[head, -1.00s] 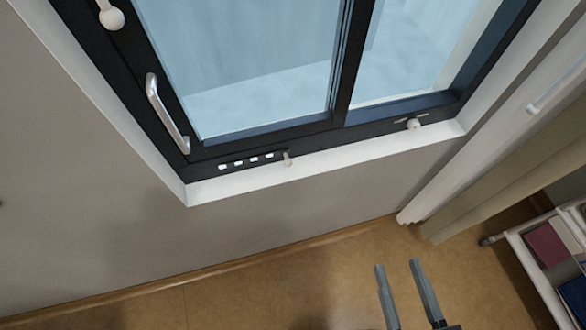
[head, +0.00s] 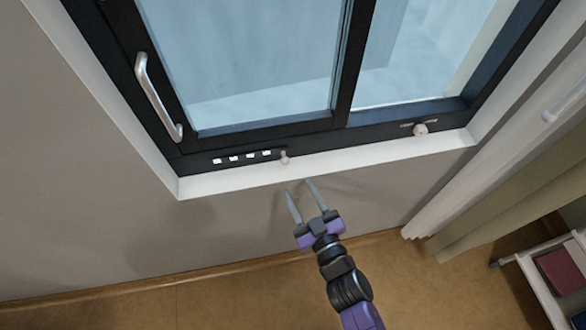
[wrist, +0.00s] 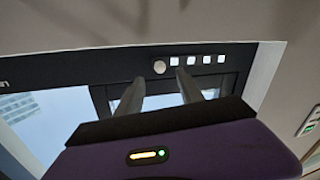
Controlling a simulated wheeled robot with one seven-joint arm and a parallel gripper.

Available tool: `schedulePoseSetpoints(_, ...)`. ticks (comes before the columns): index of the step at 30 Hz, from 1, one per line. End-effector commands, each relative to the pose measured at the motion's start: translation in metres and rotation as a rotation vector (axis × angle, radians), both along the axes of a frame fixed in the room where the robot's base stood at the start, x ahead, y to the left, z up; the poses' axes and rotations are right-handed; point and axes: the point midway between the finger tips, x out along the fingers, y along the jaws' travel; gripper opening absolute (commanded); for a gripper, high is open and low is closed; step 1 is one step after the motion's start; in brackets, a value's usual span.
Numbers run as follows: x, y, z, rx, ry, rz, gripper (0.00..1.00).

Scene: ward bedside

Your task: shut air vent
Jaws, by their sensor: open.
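The air vent (head: 240,158) is a dark strip in the bottom rail of the window frame, with a row of several white openings showing. A small pale knob (head: 284,158) sits at the right end of the row. My gripper (head: 299,186) is open and empty, just below the white sill and under the knob. In the wrist view the vent slots (wrist: 206,60) and the round knob (wrist: 159,67) lie just beyond my open fingers (wrist: 160,88). There is a gap between the fingers, and neither finger clearly touches the knob.
A silver window handle (head: 157,98) is on the left side of the frame. Another round knob (head: 421,129) is at the lower right of the frame. A curtain (head: 500,190) hangs at the right, beside a cart (head: 552,268). The wall below the sill is clear.

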Motion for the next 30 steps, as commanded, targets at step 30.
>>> schedulePoseSetpoints(30,0.07,0.036,0.006,0.019,-0.002,0.0,0.39)
